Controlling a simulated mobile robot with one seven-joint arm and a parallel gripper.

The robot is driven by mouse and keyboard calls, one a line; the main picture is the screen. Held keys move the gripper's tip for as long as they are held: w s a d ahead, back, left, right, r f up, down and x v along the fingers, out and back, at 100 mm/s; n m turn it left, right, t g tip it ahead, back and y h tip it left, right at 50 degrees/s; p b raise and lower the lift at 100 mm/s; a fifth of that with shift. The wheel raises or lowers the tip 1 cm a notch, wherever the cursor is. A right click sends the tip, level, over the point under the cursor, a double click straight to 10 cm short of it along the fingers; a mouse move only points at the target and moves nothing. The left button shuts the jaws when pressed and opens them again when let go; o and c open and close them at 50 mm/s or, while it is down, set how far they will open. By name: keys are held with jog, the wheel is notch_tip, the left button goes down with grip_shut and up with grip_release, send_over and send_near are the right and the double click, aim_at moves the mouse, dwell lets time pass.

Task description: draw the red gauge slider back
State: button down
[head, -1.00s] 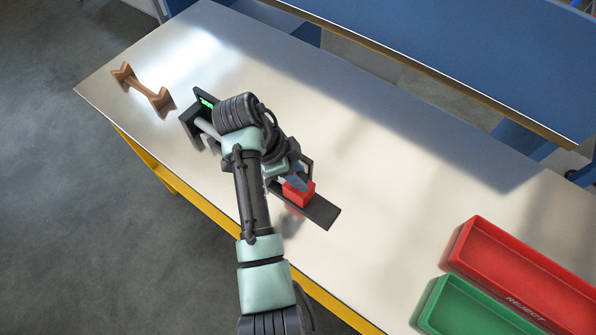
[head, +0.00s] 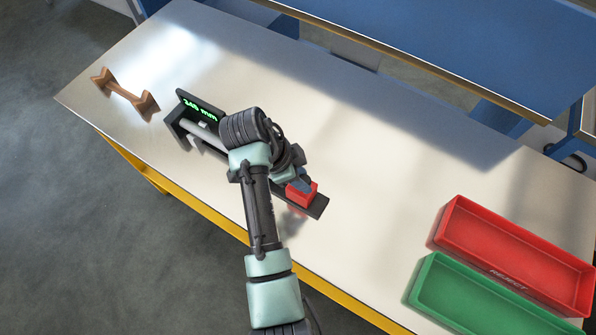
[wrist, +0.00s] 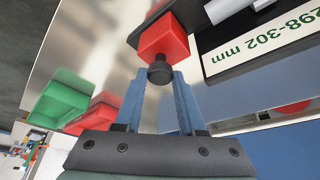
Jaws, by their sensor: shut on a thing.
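The red gauge slider (head: 301,194) sits near the lower-right end of the dark gauge rail (head: 318,208). In the wrist view the slider is a red block (wrist: 163,38) with a round black knob (wrist: 160,72) facing me. My gripper (wrist: 159,76) has its two blue fingers closed on that knob; in the head view my arm hides part of the gauge. The gauge's upright end (head: 188,103) carries a green display that seems to read 240 mm. A pale rod (head: 199,131) lies in the gauge, partly hidden by my arm.
A label (wrist: 265,45) reading 298-302 mm shows in the wrist view. A red REJECT tray (head: 443,222) and a green tray (head: 420,275) stand at the right. The table between is clear.

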jog(key=c, duration=0.8)
grip_release()
jog(key=shift+s+d, duration=0.15)
jog(key=shift+d, duration=0.1)
jog(key=shift+a, duration=0.1)
jog(key=shift+a+r, duration=0.2)
jog(key=shift+r, duration=0.25)
jog(key=shift+p+v, duration=2.35)
jog(key=shift+v, duration=3.65)
